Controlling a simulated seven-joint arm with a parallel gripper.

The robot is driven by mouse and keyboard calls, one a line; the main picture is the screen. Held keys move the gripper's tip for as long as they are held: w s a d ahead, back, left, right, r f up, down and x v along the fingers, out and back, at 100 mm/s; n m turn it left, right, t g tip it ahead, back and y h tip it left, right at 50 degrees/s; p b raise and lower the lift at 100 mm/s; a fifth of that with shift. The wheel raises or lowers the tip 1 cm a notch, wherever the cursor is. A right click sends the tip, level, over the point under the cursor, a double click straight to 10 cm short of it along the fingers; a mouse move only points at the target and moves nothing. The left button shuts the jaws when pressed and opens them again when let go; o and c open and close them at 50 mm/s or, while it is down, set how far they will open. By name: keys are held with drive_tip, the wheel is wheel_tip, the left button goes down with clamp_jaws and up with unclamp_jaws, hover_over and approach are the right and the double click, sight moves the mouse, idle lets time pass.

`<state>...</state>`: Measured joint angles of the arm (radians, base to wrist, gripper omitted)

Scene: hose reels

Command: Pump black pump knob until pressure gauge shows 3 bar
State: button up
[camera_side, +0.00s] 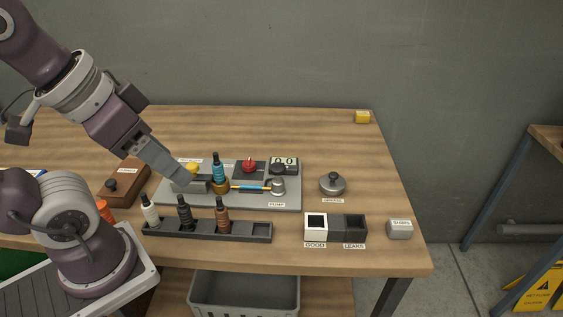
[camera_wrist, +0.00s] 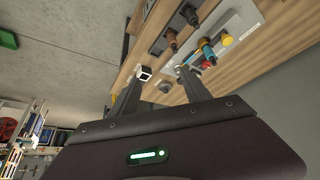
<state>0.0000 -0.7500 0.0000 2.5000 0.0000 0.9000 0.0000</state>
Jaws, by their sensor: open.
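The black pump knob (camera_side: 277,169) stands at the right of the grey panel (camera_side: 290,203), above a grey metal pump body (camera_side: 278,187) with a "PUMP" label in front. The pressure gauge (camera_side: 290,160) behind it is a small display that appears to read 0.0. My gripper (camera_side: 184,180) is over the left part of the panel, left of the pump and apart from the knob. In the wrist view its two fingers (camera_wrist: 160,88) are spread with nothing between them. I cannot make out the knob clearly there.
A black rack (camera_side: 240,231) with several bottles lies in front. Good and leaks bins (camera_side: 335,230) are at right.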

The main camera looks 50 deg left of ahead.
idle(0.3)
clamp_jaws()
idle(1.6)
